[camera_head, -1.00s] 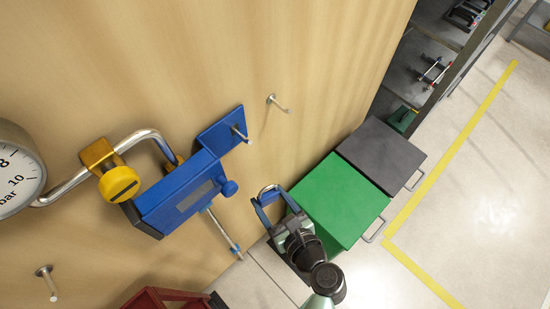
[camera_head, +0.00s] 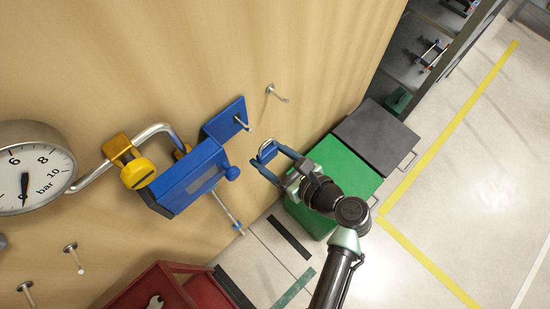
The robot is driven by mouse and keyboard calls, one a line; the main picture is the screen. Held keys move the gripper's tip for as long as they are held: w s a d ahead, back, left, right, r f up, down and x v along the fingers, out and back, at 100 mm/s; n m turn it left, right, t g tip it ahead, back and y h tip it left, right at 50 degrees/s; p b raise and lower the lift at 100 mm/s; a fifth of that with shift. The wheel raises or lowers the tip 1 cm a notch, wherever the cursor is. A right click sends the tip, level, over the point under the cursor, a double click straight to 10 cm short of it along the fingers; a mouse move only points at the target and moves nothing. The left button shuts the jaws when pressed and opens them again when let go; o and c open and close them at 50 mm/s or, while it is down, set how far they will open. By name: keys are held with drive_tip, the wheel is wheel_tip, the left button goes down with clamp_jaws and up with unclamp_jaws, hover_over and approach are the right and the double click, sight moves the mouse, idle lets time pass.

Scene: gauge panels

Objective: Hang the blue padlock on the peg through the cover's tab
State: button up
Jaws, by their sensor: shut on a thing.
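The blue cover (camera_head: 187,181) is a box on the wooden panel, with a flat blue tab (camera_head: 222,121) at its upper right. A metal peg (camera_head: 243,123) sticks out through the tab. My gripper (camera_head: 268,157) is shut on the blue padlock (camera_head: 267,153), just below and right of that peg. The padlock's silver shackle points up and appears apart from the peg. The fingers hide much of the padlock's body.
Another bare peg (camera_head: 277,93) stands right of the tab. A yellow-handled valve (camera_head: 138,172) on a bent pipe and a pressure gauge (camera_head: 32,170) are at left. A rod hangs below the cover. Green (camera_head: 340,168) and grey (camera_head: 375,136) boxes stand behind my arm. A red tray (camera_head: 140,285) is below.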

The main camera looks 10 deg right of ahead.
drive_tip(key=r+b+x, duration=0.1)
drive_tip(key=b+x, duration=0.1)
drive_tip(key=x, duration=0.5)
drive_tip(key=shift+w+a+r+b, duration=0.25)
drive_tip(key=shift+w+b, duration=0.05)
drive_tip(key=shift+b, duration=0.1)
idle(0.3)
idle(0.6)
drive_tip(key=o, duration=1.5)
drive_tip(key=shift+f, duration=0.1)
drive_tip(key=shift+d, duration=0.1)
